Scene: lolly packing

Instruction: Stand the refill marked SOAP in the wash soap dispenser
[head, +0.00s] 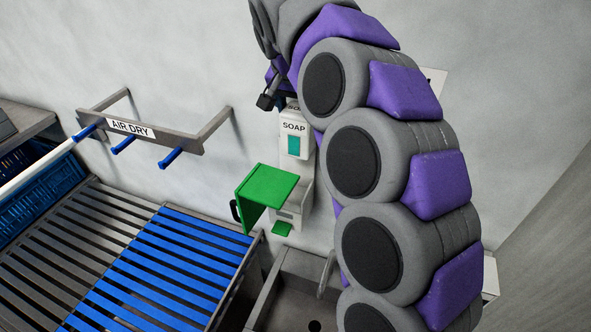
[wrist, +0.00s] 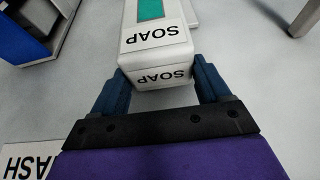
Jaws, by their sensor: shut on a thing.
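The refill (head: 306,146) is a white upright block with a black SOAP label and a teal panel. It also shows in the wrist view (wrist: 152,60), with SOAP on its top and front faces. My gripper (wrist: 159,72) is shut on its top end, one dark blue finger on each side. In the head view my gripper (head: 290,102) is partly hidden by my arm. The wash soap dispenser (head: 306,190) is pale, on the wall below the refill, with its green cover (head: 268,184) swung open and a green lever (head: 282,229) beneath. I cannot tell whether refill and dispenser touch.
An AIR DRY rack (head: 131,129) with blue pegs is on the wall at left. Below it is a slatted bench (head: 75,255) with a blue slatted section (head: 160,265). A sink (head: 290,290) lies under the dispenser. A sign ending in ASH (wrist: 25,160) shows in the wrist view.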

